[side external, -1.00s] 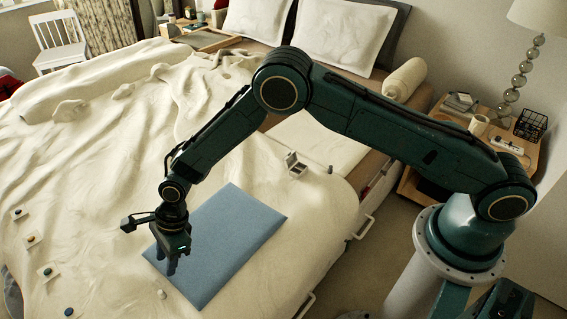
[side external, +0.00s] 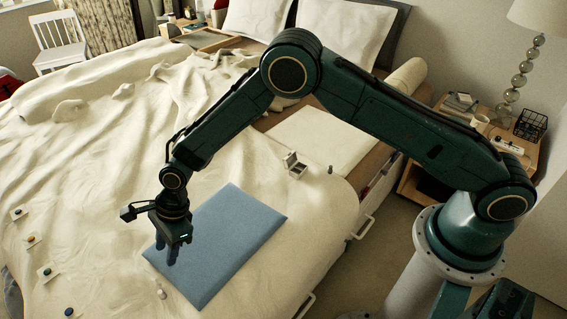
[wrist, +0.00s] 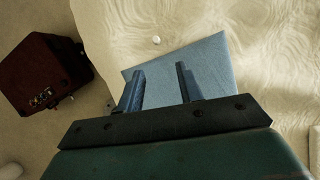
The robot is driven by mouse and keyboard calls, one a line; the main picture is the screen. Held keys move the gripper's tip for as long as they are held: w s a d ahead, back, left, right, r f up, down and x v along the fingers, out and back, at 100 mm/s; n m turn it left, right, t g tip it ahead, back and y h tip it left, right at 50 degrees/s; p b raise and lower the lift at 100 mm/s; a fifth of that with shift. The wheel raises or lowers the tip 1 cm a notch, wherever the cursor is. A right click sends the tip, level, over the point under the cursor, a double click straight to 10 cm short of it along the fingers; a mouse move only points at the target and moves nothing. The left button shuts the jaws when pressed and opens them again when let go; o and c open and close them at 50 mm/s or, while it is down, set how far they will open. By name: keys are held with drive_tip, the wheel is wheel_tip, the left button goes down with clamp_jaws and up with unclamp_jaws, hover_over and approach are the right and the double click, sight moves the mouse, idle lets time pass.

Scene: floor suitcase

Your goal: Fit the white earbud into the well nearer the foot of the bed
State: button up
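A small white piece that looks like the earbud (side external: 162,294) lies on the bed cover, just off the near edge of the blue board. It also shows in the wrist view (wrist: 155,40), beyond the fingers and off the board. My gripper (side external: 166,256) is above the left end of the board, pointing down. In the wrist view its two fingers (wrist: 160,88) stand apart with nothing between them. A small open white case (side external: 296,164) with a dark inside stands on the bed beyond the board's far right corner. Its wells are too small to tell apart.
The blue board (side external: 225,235) lies flat on the cream cover. A small grey piece (side external: 331,169) stands right of the case. Several small tiles with coloured dots (side external: 47,272) lie at the left. A dark red box (wrist: 42,72) stands on the floor beside the bed.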

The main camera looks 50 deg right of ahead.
drive_tip(key=s+d+r+n+t+h, duration=0.1)
drive_tip(key=s+d+r+n, duration=0.15)
drive_tip(key=d+r, duration=0.5)
drive_tip(key=s+d+r+n+t, duration=0.1)
drive_tip(key=d+r+n, duration=0.35)
drive_tip(key=r, duration=0.65)
drive_tip(key=s+d+r+n+t+h, duration=0.1)
drive_tip(key=s+d+r+n, duration=0.1)
drive_tip(key=d+r, duration=0.6)
drive_tip(key=s+d+r+n, duration=0.2)
drive_tip(key=s+d, duration=0.3)
drive_tip(key=s, duration=0.3)
drive_tip(key=s+d+r+n+t+h, duration=0.1)
drive_tip(key=s+d+n, duration=0.3)
drive_tip(key=s, duration=0.5)
drive_tip(key=s+d+r+n+h, duration=0.1)
drive_tip(key=s+d+r+n, duration=0.3)
drive_tip(key=s, duration=0.4)
drive_tip(key=shift+s+d+t, duration=0.35)
drive_tip(key=shift+d+t, duration=0.05)
drive_tip(key=shift+d, duration=0.4)
drive_tip(key=shift+o, duration=0.6)
drive_tip(key=shift+w, duration=0.15)
